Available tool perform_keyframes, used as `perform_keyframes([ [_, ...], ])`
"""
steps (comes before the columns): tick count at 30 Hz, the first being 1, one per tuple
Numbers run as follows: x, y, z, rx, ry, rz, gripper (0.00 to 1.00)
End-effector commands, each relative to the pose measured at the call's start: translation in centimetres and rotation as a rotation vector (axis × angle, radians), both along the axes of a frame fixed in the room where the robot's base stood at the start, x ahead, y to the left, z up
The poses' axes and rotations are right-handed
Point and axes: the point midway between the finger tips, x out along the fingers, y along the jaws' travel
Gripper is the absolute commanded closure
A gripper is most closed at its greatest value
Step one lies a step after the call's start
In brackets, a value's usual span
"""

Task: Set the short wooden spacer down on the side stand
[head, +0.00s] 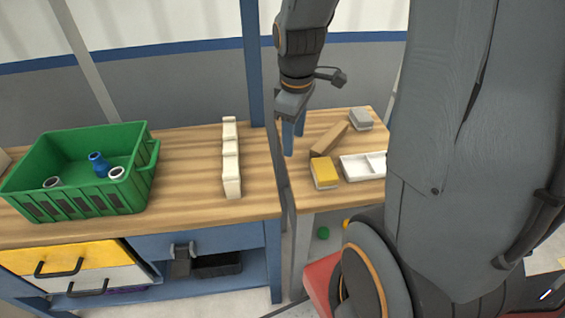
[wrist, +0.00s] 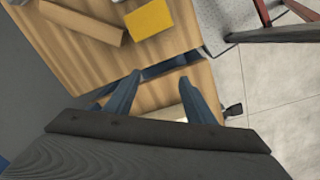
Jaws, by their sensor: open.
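The short wooden spacer (head: 330,138) is a plain brown block lying on the wooden top of the side stand (head: 305,196). It lies at an angle, behind a yellow block. In the wrist view the spacer (wrist: 82,21) is at the upper left, on the stand top, clear of the fingers. My gripper (head: 294,141) has blue fingers, hangs over the left edge of the stand, and is open. In the wrist view the gripper (wrist: 162,76) shows its two fingers spread apart, with no object held between them.
The yellow block (head: 324,173), a white tray (head: 352,168) and a grey block (head: 360,119) share the stand. A narrow gap separates it from the workbench (head: 190,178), which holds a white notched rack (head: 231,165) and a green crate (head: 95,205) with pipes.

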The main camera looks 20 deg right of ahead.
Motion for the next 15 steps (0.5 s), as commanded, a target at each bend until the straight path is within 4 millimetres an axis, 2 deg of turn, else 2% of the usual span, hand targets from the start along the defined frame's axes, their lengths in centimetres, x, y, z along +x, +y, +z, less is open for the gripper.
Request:
perform_keyframes([
  [1,-1.2,1.3,0.0,0.014,-0.003,-0.095,0.5],
  [6,-4.5,4.3,-0.2,0.06,-0.011,-0.437,0.5],
  [10,-6.3,5.7,-0.4,0.084,-0.014,-0.622,0.5],
  [15,-7.4,6.4,-0.5,0.097,-0.014,-0.737,0.5],
])
